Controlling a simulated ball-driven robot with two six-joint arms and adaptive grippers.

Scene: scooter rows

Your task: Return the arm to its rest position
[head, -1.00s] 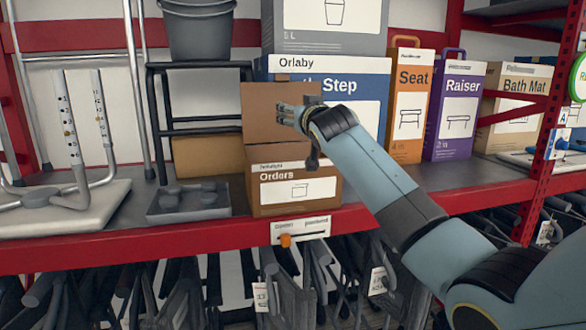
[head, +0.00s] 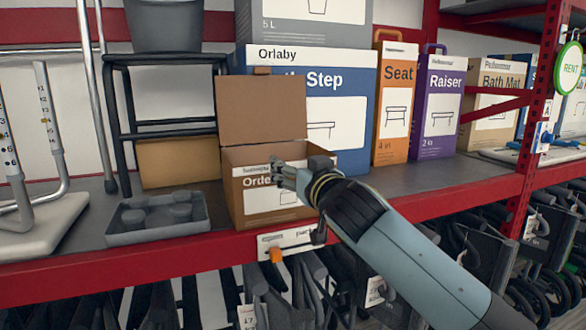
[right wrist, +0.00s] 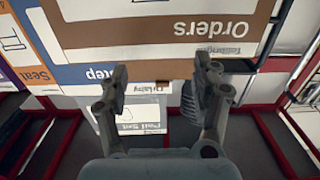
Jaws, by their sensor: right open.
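My right gripper (head: 280,172) is in front of the brown Orders box (head: 240,205) on the shelf, with the arm coming in from the lower right. In the right wrist view the two fingers (right wrist: 160,82) stand apart with nothing between them. The Orders box also shows there, upside down (right wrist: 160,30), just beyond the fingertips. Its lid flap (head: 262,108) stands upright at the back, so the box is open. Its inside is mostly hidden. My left gripper is in neither view.
A grey tray (head: 125,232) with rounded lumps lies left of the box. A black step stool (head: 160,130) holds a grey bucket (head: 166,25). Blue Step (head: 345,100), orange Seat (head: 398,100) and purple Raiser (head: 441,105) boxes stand behind. A red shelf edge (head: 130,267) runs along the front.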

